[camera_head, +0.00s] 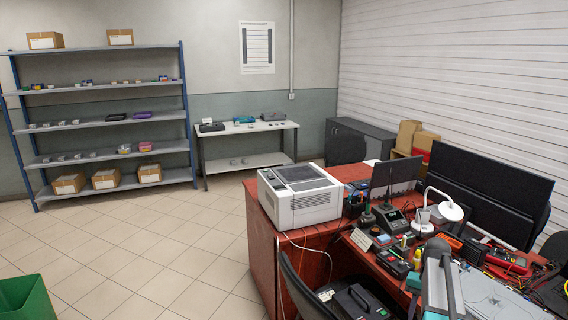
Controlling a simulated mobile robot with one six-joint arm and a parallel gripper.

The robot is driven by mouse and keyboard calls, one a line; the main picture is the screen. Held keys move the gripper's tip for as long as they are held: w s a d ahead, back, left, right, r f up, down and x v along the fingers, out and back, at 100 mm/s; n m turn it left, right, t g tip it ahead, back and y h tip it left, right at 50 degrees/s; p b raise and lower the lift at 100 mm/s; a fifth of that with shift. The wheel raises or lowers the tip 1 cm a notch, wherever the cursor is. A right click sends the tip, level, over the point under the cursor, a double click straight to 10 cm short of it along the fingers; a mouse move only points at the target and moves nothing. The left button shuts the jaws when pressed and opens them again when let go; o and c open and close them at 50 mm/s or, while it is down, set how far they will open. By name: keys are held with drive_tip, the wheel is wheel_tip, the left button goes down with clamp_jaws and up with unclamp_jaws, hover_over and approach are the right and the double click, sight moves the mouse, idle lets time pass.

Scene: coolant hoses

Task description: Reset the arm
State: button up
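My gripper is not in view, and I cannot see its fingers or anything held in them. A long grey and teal shape (440,282) rises from the bottom edge at the right, in front of the desk. I cannot tell whether it is a link of my arm or a device on the desk. No coolant hose can be made out.
A red desk (262,250) at the right carries a white printer (300,195), monitors, a lamp (448,211) and many tools. A chair (300,290) stands before it. Shelves (105,94) and a side table (248,127) line the back. A green bin (28,298) is front left; tiled floor between is clear.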

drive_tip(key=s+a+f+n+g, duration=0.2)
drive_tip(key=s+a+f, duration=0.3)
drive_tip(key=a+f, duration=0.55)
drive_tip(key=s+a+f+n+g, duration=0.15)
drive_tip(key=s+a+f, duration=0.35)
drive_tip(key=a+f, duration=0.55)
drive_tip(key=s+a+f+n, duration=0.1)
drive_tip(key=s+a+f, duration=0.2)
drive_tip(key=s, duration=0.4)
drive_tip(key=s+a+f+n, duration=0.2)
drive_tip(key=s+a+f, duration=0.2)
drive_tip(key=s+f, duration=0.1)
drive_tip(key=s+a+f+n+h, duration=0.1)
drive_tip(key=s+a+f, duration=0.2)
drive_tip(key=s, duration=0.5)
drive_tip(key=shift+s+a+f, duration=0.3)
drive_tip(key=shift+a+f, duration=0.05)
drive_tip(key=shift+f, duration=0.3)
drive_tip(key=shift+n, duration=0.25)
